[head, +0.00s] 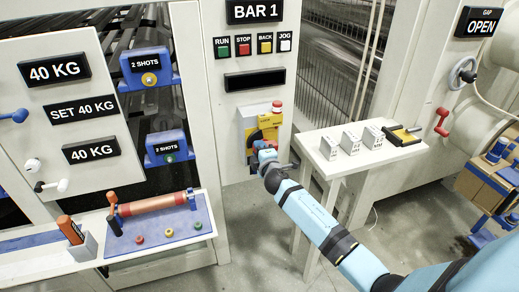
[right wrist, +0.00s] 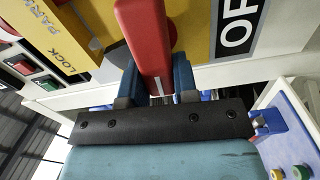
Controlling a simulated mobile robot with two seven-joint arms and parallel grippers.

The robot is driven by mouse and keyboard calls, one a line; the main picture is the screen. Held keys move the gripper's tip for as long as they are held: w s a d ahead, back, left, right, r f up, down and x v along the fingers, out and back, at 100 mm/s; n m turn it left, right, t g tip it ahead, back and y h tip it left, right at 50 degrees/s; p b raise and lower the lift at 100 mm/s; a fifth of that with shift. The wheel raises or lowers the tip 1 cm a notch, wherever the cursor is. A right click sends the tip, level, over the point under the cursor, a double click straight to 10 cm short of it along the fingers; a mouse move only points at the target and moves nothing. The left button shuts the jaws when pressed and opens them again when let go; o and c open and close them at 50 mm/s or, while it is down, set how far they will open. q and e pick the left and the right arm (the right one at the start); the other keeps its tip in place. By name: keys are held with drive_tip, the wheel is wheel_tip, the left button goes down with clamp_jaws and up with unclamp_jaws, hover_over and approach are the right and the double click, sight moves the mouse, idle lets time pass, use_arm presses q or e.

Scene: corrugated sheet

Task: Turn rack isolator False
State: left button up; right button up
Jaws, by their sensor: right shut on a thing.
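The rack isolator (head: 249,122) is a yellow plate on the pale panel under the BAR 1 sign, with a dark round part on it. In the right wrist view its yellow face (right wrist: 199,42) carries an OFF label (right wrist: 238,30) at right and PARK and LOCK lettering at left. The red handle (right wrist: 143,35) sticks out toward the camera. My right gripper (right wrist: 157,86) has its two blue fingers on either side of the handle and is shut on it. In the head view my right gripper (head: 263,153) covers the plate's lower part. My left gripper is out of view.
RUN, STOP, BACK and JOG buttons (head: 253,46) sit above the isolator. A white shelf (head: 330,160) with small grey blocks stands to the right. A tray (head: 205,228) with a copper-coloured roller is at the left. Grey floor is clear between them.

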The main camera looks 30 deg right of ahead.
drive_tip(key=shift+f+n, duration=0.1)
drive_tip(key=shift+n, duration=0.3)
drive_tip(key=o, duration=0.9)
drive_tip(key=shift+s, duration=0.3)
drive_tip(key=v, duration=1.3)
drive_tip(key=shift+s+a, duration=0.1)
drive_tip(key=shift+a, duration=0.05)
